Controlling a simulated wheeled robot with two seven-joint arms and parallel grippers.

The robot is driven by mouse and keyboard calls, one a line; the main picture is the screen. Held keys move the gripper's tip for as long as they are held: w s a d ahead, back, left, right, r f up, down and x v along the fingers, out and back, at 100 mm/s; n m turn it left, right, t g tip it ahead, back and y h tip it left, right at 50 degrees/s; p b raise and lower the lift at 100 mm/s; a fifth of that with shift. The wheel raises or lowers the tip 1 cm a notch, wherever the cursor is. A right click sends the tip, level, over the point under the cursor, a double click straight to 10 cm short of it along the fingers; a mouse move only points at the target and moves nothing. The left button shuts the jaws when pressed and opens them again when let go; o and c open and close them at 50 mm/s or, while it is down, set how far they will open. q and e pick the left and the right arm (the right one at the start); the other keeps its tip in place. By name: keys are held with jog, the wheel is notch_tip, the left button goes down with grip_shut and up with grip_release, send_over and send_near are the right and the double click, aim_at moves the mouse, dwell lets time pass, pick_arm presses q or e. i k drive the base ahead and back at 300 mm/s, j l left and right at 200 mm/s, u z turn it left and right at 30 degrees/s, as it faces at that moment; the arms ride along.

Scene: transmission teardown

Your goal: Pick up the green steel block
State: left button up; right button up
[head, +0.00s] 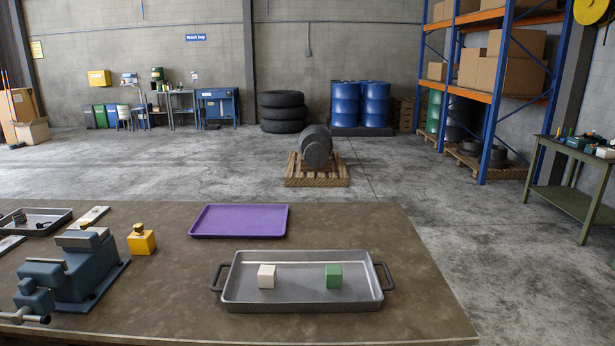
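The green steel block (333,276) is a small cube. It sits in the right half of a grey metal tray (300,299) with dark handles, near the front right of the table. A white block (266,276) of similar size sits in the same tray to its left, with a gap between them. Neither of my grippers shows in the head view.
A blue-grey vise (70,270) stands at the table's left front, with a yellow block-shaped item (141,240) beside it. A purple tray (239,221) lies empty behind the metal tray. A dark tray (62,215) with small parts is at far left. The table (420,300) is bare at right.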

aim_at(333, 273)
jog(key=i+l, duration=0.75)
jog(key=k+l, duration=0.05)
jog(key=l, duration=0.05)
